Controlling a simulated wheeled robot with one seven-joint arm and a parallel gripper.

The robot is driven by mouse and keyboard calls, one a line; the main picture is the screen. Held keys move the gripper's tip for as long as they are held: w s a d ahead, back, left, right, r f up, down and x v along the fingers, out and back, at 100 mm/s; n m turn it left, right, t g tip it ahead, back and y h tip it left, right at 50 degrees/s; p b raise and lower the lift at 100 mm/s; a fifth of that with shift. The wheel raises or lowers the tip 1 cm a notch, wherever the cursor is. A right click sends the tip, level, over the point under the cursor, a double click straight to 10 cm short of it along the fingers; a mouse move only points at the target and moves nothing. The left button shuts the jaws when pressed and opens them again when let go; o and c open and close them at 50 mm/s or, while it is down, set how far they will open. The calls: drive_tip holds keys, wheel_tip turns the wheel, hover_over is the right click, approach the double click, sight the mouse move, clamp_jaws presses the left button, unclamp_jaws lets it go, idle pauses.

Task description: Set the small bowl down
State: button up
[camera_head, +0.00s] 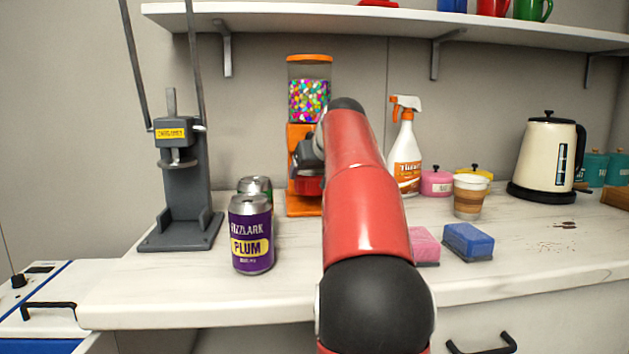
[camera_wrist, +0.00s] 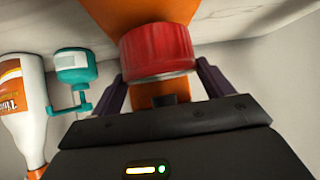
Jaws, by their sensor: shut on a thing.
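The small bowl is red; in the wrist view the bowl (camera_wrist: 157,50) sits between the two dark fingers of my gripper (camera_wrist: 160,80), which is shut on it. In the head view a red part of the bowl (camera_head: 308,186) shows below my dark gripper (camera_head: 306,165), in front of the orange base of the candy dispenser (camera_head: 302,135). My red arm hides the bowl's right side. Whether the bowl touches the dispenser or the counter (camera_head: 290,280) is hard to tell, and its inside is hidden.
A purple can (camera_head: 251,235) with another can behind it and a grey press (camera_head: 183,190) stand left. Right are a spray bottle (camera_head: 405,150), paper cup (camera_head: 469,197), pink sponge (camera_head: 424,246), blue sponge (camera_head: 468,242) and kettle (camera_head: 546,155). Counter between can and arm looks clear.

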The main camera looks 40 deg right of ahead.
wheel_tip(320, 180, down, 3)
drive_tip(key=shift+b, duration=0.35)
drive_tip(key=o, duration=1.2)
drive_tip(key=shift+f, duration=0.1)
drive_tip(key=shift+c, duration=0.2)
drive_tip(key=shift+r, duration=0.2)
drive_tip(key=v, duration=1.2)
drive_tip(key=shift+f, duration=0.1)
